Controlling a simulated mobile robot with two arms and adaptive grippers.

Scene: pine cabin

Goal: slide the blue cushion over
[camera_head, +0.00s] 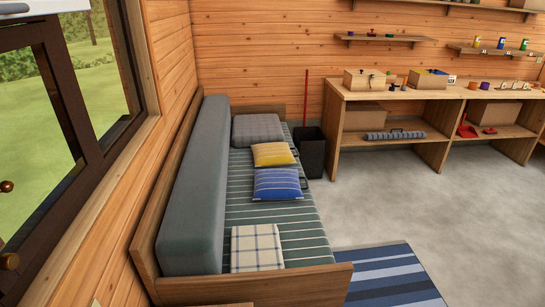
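The blue cushion (278,184) has pale stripes and lies on the seat of a wooden daybed (290,236), about midway along it. A dark strap or handle shows at its right edge. The yellow cushion (273,154) lies just behind it, also with a dark handle at its right. The seat has a green-grey striped cover, and a long grey bolster (199,190) runs along the left side. Neither of my grippers is in view.
A grey cushion (257,129) lies at the far end and a checked cloth (257,247) at the near end. A blue striped rug (391,275) lies front right; the concrete floor is clear.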

